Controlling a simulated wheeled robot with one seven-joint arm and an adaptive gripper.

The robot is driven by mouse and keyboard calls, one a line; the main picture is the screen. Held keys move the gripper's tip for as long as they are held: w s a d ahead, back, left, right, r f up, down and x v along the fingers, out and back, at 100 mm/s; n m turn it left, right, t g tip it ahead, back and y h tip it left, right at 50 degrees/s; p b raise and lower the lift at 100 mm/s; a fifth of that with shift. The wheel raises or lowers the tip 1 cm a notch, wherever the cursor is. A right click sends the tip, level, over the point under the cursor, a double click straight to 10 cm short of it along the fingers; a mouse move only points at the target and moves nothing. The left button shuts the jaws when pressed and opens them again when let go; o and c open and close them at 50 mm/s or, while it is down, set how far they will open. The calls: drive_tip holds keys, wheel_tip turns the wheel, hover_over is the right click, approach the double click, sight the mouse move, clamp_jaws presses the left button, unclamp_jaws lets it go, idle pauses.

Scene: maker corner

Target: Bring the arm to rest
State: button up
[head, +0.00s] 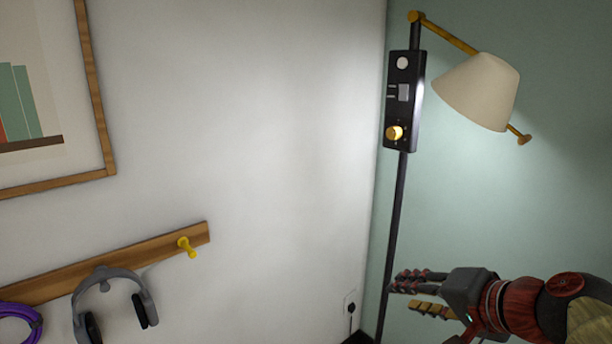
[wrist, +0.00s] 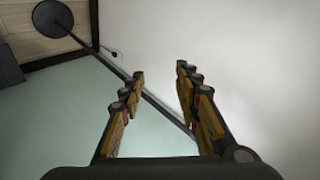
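My gripper (head: 412,294) is at the lower right in the head view, its fingers pointing left near the dark pole of the floor lamp (head: 398,215). In the wrist view my gripper (wrist: 158,100) has its two fingers spread apart, with nothing between them but the lamp's pole and the wall behind. The gripper is open and empty. In the head view the fingers overlap or lie very close to the pole; whether they touch it I cannot tell.
The lamp carries a black control box (head: 404,100) and a cream shade (head: 478,92). A wooden peg rail (head: 150,248) holds grey headphones (head: 110,290) and a purple cable coil (head: 20,318). A framed picture (head: 95,90) hangs above. The lamp's round base (wrist: 53,19) stands on the floor.

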drive_tip(key=s+f+n+g+h, duration=0.4)
drive_tip(key=s+f+n, duration=0.4)
drive_tip(key=s+f, duration=0.5)
drive_tip(key=shift+s+f+g, duration=0.3)
drive_tip(key=shift+s+f, duration=0.1)
drive_tip(key=shift+s, duration=1.1)
